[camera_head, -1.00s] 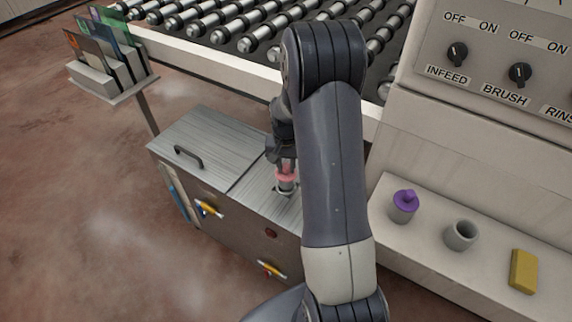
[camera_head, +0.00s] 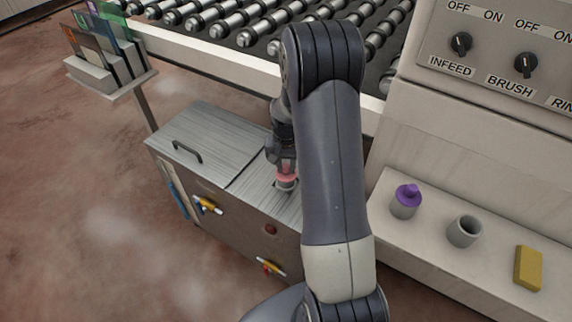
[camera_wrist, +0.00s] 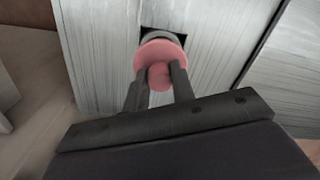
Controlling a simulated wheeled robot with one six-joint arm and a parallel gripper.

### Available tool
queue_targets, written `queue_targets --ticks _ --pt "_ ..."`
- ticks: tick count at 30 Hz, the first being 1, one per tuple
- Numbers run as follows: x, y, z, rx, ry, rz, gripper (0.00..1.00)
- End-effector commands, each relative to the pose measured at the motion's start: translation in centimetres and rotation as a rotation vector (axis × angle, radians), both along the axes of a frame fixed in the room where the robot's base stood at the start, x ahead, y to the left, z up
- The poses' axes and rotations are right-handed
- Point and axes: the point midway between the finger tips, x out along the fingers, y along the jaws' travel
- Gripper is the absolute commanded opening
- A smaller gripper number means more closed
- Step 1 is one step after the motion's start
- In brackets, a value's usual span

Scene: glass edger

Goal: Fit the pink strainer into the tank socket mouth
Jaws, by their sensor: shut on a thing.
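The pink strainer (camera_wrist: 158,56) is between the fingertips of my gripper (camera_wrist: 160,82), which is shut on its knob. In the head view the strainer (camera_head: 287,177) sits at the mouth of the grey socket (camera_head: 284,186) on the tank top (camera_head: 258,181). In the wrist view the strainer's flange covers most of the socket (camera_wrist: 158,36), with a grey rim and a dark square opening showing behind it. I cannot tell how deep the strainer sits in the mouth. My gripper (camera_head: 284,168) is right above the socket, partly beside my arm.
A tank lid with a handle (camera_head: 187,152) lies left of the socket. Valves with yellow levers (camera_head: 208,205) stick out of the tank front. A shelf at right holds a purple-topped grey holder (camera_head: 405,203), an empty grey cup (camera_head: 464,231) and a yellow block (camera_head: 527,268). A roller conveyor is behind.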

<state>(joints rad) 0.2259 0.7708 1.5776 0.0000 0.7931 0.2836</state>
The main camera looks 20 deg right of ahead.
Motion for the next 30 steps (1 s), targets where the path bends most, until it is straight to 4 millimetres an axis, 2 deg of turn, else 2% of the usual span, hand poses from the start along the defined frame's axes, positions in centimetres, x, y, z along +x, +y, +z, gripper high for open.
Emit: queue_targets --ticks 30 --pt "0.0 0.0 -2.7 0.000 0.000 0.000 0.00"
